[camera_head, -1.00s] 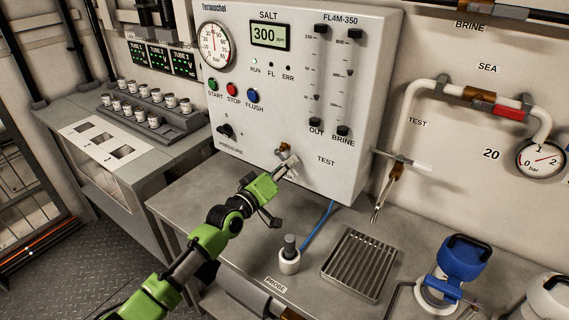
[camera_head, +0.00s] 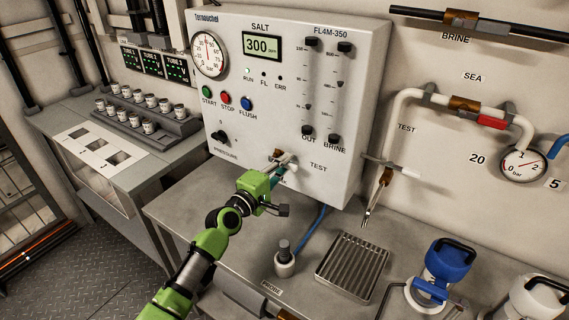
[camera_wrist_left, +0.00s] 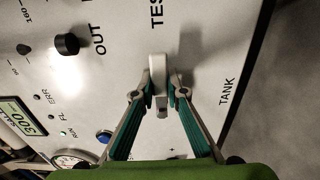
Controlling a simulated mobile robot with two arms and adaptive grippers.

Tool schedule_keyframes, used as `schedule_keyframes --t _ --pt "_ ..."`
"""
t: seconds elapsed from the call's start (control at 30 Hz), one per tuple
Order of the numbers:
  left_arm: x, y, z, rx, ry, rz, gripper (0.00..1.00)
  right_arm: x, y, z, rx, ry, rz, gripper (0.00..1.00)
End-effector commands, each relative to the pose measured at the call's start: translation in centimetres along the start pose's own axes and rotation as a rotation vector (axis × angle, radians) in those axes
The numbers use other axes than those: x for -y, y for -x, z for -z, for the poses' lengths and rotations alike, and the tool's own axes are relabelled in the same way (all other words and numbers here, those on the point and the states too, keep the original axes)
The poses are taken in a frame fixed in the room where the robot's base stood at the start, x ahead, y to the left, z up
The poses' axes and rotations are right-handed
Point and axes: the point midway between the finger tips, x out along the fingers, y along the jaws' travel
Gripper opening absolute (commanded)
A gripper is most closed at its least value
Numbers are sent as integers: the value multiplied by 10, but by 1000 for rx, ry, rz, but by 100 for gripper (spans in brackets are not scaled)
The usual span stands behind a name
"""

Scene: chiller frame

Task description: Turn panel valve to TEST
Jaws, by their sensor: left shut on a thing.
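The panel valve (camera_head: 280,154) is on the lower front of the white panel (camera_head: 350,130), with brass at its base and a pale handle. The TEST label (camera_head: 319,167) is to its right. My left gripper (camera_head: 275,170) is at the valve, partly covering it and the label below. In the left wrist view, the pale valve handle (camera_wrist_left: 158,66) stands between my teal-padded fingertips (camera_wrist_left: 160,95), which are shut on it. Its visible end lies towards the partly cropped TEST label (camera_wrist_left: 157,14). The TANK label (camera_wrist_left: 228,92) is to the right. My right gripper is not in view.
A black pressure knob (camera_head: 219,137) and coloured buttons (camera_head: 226,99) are left of the valve. Below the panel, the bench holds a probe holder (camera_head: 285,262) and a ribbed drain tray (camera_head: 352,265). A tap (camera_head: 377,195) hangs at the right.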

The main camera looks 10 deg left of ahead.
Motion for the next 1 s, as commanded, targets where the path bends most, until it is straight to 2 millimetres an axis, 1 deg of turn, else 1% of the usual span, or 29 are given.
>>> schedule_keyframes --t 0.2,0.63,0.67,0.7,0.73,1.0 --pt "-3 0 0 0 56 -2 0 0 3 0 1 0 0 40" --pt "-5 0 0 0 65 -7 0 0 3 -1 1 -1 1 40" --pt "-6 0 0 0 65 -7 19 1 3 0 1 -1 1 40" --pt "-6 -1 0 -1 64 -7 29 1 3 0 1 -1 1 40" --pt "-6 -1 0 -1 64 -7 31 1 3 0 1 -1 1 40" --pt "-4 0 0 0 59 -3 31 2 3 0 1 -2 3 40"
